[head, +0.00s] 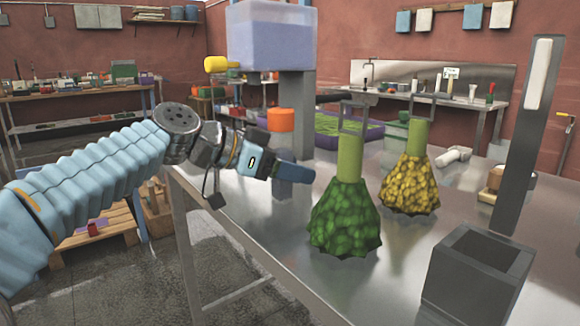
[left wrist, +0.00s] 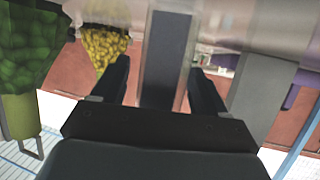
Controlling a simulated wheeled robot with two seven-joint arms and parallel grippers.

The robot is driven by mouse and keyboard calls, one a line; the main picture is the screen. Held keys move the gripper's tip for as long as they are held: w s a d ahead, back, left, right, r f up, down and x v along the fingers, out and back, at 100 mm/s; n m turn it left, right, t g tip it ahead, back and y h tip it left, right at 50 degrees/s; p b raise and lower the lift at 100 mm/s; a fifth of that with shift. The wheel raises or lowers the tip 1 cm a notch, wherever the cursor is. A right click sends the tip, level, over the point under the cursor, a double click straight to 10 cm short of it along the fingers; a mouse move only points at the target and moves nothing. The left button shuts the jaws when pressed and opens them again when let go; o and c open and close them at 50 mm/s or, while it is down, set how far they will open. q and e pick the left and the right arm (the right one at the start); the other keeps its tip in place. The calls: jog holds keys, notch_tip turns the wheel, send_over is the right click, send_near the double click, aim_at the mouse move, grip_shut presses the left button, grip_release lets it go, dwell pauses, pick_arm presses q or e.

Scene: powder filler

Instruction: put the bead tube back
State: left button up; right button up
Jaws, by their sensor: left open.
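My left gripper (head: 293,173) reaches in from the left over the table, beside the green neck of a dark green beaded vessel (head: 345,217). In the left wrist view its fingers (left wrist: 160,88) are apart. A dark grey upright slab (left wrist: 168,45) shows between them, seemingly farther off; I cannot tell which object it is. A yellow beaded vessel (head: 409,185) stands behind the green one, and both have wire loops on top. In the wrist view they hang inverted, green (left wrist: 32,50) and yellow (left wrist: 100,45). I cannot tell which object is the bead tube. My right gripper is out of view.
A grey square box (head: 475,275) with an open top stands at the front right, with a tall dark post (head: 527,130) behind it. Bare table (head: 290,235) lies left of the green vessel.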

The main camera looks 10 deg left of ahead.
pick_arm(q)
jog(key=shift+r+p, duration=0.25)
jog(key=shift+p, duration=0.05)
jog(key=v, duration=1.2)
